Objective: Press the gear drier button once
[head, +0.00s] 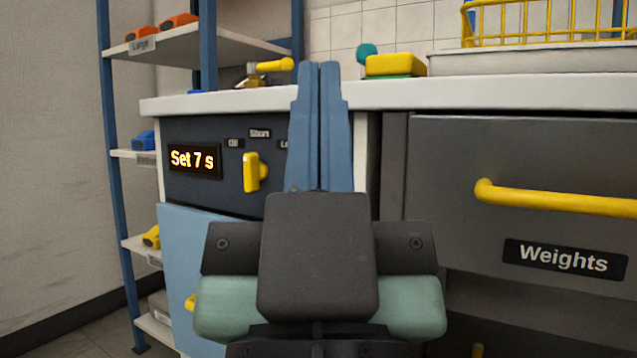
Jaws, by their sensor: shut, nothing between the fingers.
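My gripper (319,68) is in the middle of the head view, its two blue fingers pointing up and pressed together, empty. Behind it to the left is a dark control panel (208,136) under the counter. It has a lit display (193,159) reading "Set 7 s" and a yellow selector knob (251,172), upright, with small labels around it, one reading "Short". No button that I can identify as the gear drier's shows; my fingers and hand cover the panel's right part. A light blue door (196,249) is below the panel.
A white counter (490,94) runs above the panel, bearing a yellow-green block (395,65), a yellow-handled fitting (274,66) and a yellow wire basket (541,30). A grey drawer (450,150) labelled "Weights" has a protruding yellow handle (556,199). Blue-posted shelves (122,180) stand left.

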